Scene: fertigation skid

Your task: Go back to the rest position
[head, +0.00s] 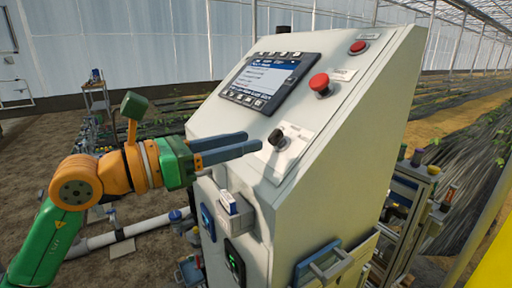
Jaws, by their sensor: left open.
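My left gripper (228,150) comes in from the left on my green and orange arm. Its two dark fingers point right, parted by a narrow gap, with nothing visible between them. The fingertips are in front of the sloped face of the pale control cabinet (330,190), close to a black rotary knob (276,137). I cannot tell whether the fingers touch the knob or the panel. My right gripper is not in view.
The cabinet carries a display screen (270,80), a large red button (320,84) and a smaller red button (358,47). White pipes (130,232) run low at the left. Planted rows lie behind.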

